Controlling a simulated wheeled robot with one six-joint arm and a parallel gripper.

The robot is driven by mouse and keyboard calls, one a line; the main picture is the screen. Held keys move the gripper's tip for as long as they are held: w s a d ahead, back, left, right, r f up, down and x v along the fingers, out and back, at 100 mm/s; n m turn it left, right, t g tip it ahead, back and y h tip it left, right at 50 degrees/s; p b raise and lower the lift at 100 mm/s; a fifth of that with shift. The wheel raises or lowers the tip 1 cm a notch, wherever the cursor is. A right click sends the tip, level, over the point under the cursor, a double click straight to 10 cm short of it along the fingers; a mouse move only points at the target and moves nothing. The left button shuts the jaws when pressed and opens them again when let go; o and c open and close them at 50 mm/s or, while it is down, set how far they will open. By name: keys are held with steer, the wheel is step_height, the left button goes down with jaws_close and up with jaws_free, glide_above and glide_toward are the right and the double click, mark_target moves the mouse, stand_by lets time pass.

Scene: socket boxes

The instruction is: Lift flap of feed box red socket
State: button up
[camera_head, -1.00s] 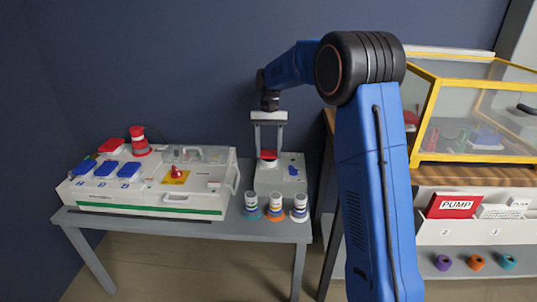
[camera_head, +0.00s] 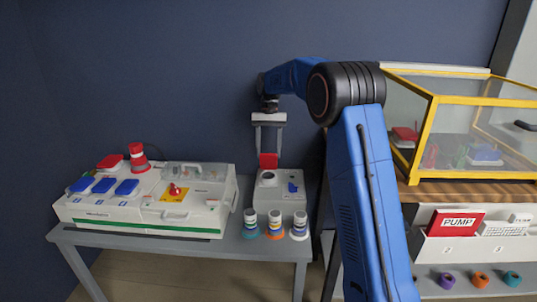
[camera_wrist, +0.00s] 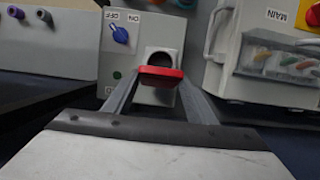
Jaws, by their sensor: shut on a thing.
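The feed box (camera_head: 281,205) is a small grey-white box on the right part of the grey table. Its red flap (camera_head: 268,160) stands raised above the round socket (camera_head: 268,177) in the head view. In the wrist view the red flap (camera_wrist: 160,74) lies between my fingertips, and the dark opening of the socket (camera_wrist: 163,59) shows behind it. My gripper (camera_head: 268,155) points down over the box and is shut on the red flap. A blue switch (camera_wrist: 119,34) marked ON and OFF sits beside the socket.
A larger white box (camera_head: 150,205) with blue and red covers stands left on the table (camera_head: 180,245). Several striped plugs (camera_head: 275,225) stand in front of the feed box. A yellow-framed glass case (camera_head: 460,130) is at right.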

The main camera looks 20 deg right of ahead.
steer(key=shift+w+d+f, duration=0.15)
steer(key=shift+w+d, duration=0.1)
steer(key=shift+w, duration=0.5)
steer(key=o, duration=1.4)
steer(key=shift+f, duration=0.1)
step_height(320, 180, up, 10)
